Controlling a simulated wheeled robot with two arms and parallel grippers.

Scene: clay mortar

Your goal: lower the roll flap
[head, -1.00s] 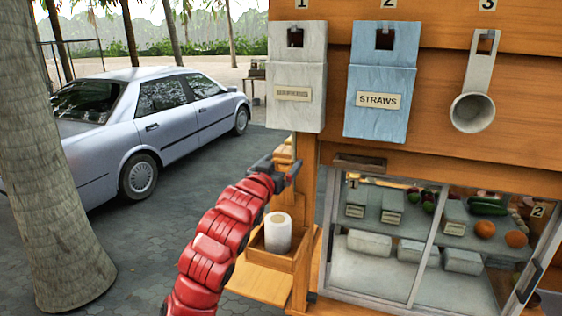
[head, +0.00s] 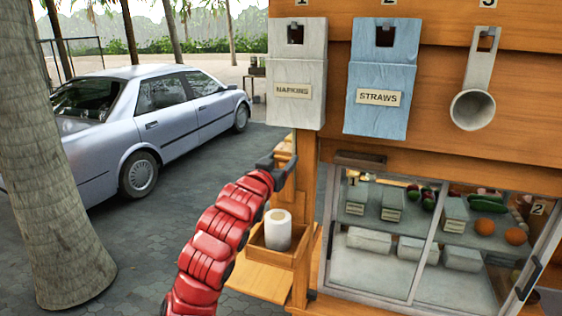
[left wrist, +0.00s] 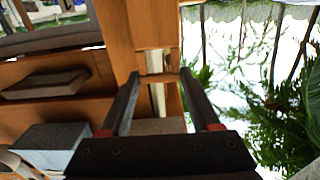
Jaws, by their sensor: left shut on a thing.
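My left gripper (head: 279,167) reaches up beside the stall's wooden corner post, above the paper roll (head: 277,232) in its open wooden box (head: 257,255). In the left wrist view, its two dark fingers (left wrist: 161,76) close in on a narrow wooden piece, which I take to be the edge of the roll flap (left wrist: 159,78). In the head view the gripper hides most of that piece; pale wood (head: 286,147) shows just above and behind it. A flat wooden board (head: 258,283) sticks out below the roll box. My right gripper is not in view.
A napkin holder (head: 297,70), a straw holder (head: 381,75) and a hanging scoop (head: 473,108) are on the stall wall to the right. A glass display case (head: 400,275) is below them. A car (head: 150,125) and palm trunk (head: 50,180) stand left.

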